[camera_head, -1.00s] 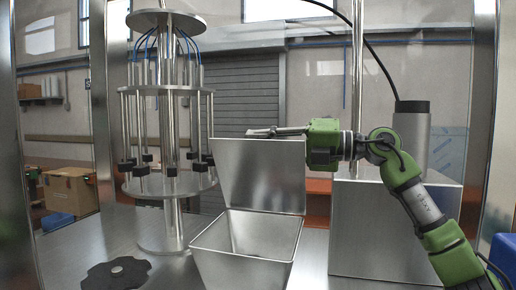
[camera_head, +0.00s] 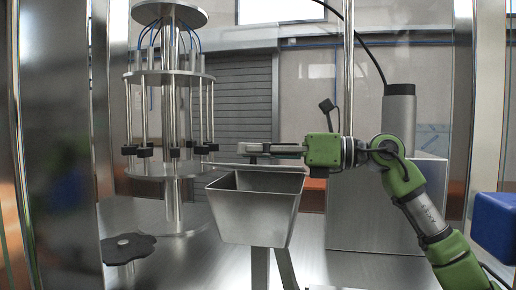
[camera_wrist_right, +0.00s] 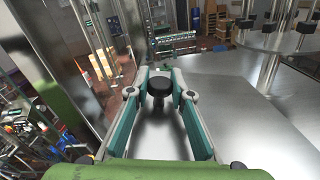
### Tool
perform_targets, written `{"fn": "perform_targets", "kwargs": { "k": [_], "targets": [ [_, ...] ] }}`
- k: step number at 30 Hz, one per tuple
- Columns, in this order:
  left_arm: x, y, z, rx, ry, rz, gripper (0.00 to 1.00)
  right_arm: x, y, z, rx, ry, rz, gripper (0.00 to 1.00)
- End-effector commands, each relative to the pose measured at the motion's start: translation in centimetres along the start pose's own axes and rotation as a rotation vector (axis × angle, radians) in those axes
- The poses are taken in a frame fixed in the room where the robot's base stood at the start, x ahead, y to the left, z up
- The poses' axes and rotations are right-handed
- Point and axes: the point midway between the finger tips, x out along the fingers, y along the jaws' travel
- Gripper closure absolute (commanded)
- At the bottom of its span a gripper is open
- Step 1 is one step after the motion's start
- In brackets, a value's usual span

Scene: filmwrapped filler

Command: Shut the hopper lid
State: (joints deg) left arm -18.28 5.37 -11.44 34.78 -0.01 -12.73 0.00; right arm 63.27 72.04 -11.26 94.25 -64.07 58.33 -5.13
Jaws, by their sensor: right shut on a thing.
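The grey metal hopper (camera_head: 253,213) stands in the middle of the head view, a tapered bin on legs. Its lid (camera_head: 232,166) shows as a thin, nearly level plate just above the rim. I cannot tell whether it touches the rim all round. My right gripper (camera_head: 262,149) lies along the top of the lid, coming from the right. In the right wrist view, its fingers (camera_wrist_right: 160,80) are closed about a black knob (camera_wrist_right: 158,90) on the shiny lid surface. My left gripper is out of view.
A carousel column (camera_head: 172,120) with round plates and hanging rods stands left of the hopper. A metal box (camera_head: 385,205) with a grey cylinder (camera_head: 398,112) stands behind my right arm.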

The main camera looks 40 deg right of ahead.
Motion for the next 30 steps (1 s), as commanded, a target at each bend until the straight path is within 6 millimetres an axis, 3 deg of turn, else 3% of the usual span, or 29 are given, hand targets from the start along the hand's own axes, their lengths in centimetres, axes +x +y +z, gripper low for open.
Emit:
{"fn": "perform_targets", "kwargs": {
  "k": [1,6,9,21,30],
  "targets": [
    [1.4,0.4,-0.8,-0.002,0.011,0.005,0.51,0.0,0.1,-1.3,-0.038,-0.003,0.003,1.00],
    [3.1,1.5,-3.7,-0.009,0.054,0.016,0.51,0.0,0.2,-2.9,-0.144,-0.005,0.000,1.00],
    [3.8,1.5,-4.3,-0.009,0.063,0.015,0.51,0.0,0.2,-3.6,-0.190,-0.006,-0.001,1.00],
    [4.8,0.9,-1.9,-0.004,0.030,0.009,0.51,0.0,0.2,-4.5,-0.265,-0.007,-0.002,1.00],
    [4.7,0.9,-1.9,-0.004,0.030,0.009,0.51,0.1,0.2,-4.7,-0.265,0.000,-0.001,1.00]
  ]
}}
